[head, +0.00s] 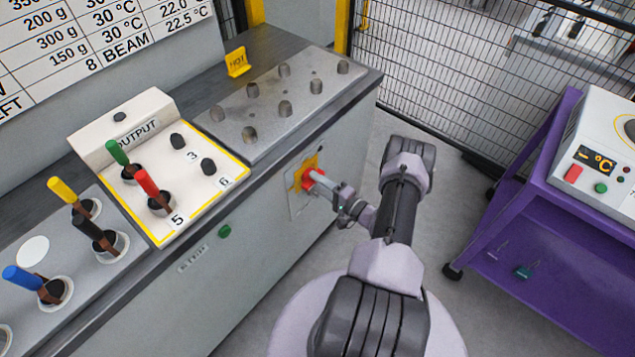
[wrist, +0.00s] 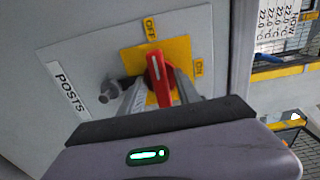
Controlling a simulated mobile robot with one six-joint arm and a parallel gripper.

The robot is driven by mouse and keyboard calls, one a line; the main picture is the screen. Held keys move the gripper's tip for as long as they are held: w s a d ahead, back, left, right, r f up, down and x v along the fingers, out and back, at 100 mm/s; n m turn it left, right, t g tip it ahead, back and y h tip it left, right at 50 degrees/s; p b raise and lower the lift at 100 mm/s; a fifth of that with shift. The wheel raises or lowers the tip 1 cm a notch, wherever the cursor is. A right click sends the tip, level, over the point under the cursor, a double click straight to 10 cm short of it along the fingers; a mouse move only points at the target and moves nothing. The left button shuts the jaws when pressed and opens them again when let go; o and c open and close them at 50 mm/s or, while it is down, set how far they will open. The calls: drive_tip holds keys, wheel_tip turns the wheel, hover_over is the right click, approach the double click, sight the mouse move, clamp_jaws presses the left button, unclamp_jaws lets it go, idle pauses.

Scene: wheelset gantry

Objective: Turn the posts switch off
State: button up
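The posts switch has a red handle (wrist: 156,76) on a yellow plate (wrist: 180,50), with OFF at the top and ON at the right in the wrist view. The handle lies roughly in line with the OFF mark there. A POSTS label (wrist: 67,88) is on the same grey panel. In the head view the yellow plate (head: 310,163) is on the cabinet's side. My gripper (wrist: 162,82) has one finger on each side of the handle, with gaps seeming to show beside it. In the head view the gripper (head: 314,176) reaches the switch; its fingertips are small there.
A grey peg (wrist: 108,94) sticks out left of the switch. The cabinet top holds an OUTPUT box (head: 205,190) with coloured levers, a metal plate (head: 240,125) with studs and a yellow HOT sign (head: 237,62). A purple cart (head: 560,235) stands at the right, with open floor between.

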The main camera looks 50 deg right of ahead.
drive_tip(key=shift+s, duration=0.15)
drive_tip(key=s+d+p, duration=0.1)
drive_tip(key=s+p, duration=0.2)
drive_tip(key=s, duration=1.4)
drive_tip(key=shift+d, duration=0.15)
